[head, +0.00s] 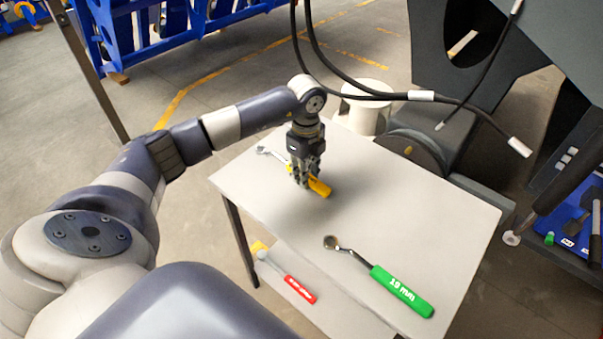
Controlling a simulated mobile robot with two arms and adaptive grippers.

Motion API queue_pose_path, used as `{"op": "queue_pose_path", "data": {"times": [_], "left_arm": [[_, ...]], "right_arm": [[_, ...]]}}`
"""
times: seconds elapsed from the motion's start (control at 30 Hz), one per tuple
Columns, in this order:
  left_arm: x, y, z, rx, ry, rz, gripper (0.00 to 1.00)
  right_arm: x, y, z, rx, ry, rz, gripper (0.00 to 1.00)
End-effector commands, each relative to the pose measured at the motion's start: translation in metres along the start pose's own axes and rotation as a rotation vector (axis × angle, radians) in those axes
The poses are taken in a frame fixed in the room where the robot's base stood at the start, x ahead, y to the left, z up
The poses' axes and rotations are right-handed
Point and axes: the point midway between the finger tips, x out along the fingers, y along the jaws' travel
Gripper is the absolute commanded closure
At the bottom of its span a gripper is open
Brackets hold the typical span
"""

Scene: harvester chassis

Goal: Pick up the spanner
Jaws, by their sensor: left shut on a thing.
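A spanner with a yellow handle (319,187) and a metal head at its left end lies at the far left part of the white table. My left gripper (302,180) points down over it and is shut on it near the handle's inner end, hiding the middle of the tool. It seems at or just above the table top; I cannot tell if it is lifted. A second spanner with a green handle (402,291) marked "19 mm" lies at the table's front right, its ratchet head to the left. My right gripper is not in view.
The white table (440,215) is clear in its middle and right. A red-handled tool (299,289) lies on the lower shelf. Black cables (375,95) hang above the table's far side, near a dark machine. A blue tool tray (575,225) is at the right.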

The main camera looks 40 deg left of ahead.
Motion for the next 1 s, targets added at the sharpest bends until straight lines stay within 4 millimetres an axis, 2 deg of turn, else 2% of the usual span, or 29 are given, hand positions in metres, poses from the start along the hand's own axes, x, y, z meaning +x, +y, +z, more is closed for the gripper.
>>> {"op": "queue_pose_path", "data": {"times": [0.27, 0.5, 0.67, 1.0], "left_arm": [[-0.007, -0.001, 0.000, 0.000, 0.000, -0.004, 1.00], [-0.036, -0.002, 0.000, 0.001, 0.000, -0.007, 1.00], [-0.037, 0.004, -0.034, 0.008, 0.003, -0.003, 1.00], [-0.046, 0.018, -0.122, 0.006, 0.003, -0.004, 1.00]], "right_arm": [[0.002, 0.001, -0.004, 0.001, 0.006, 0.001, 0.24], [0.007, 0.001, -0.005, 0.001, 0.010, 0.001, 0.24], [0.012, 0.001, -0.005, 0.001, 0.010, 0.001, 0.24], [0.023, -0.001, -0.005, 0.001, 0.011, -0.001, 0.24]]}}
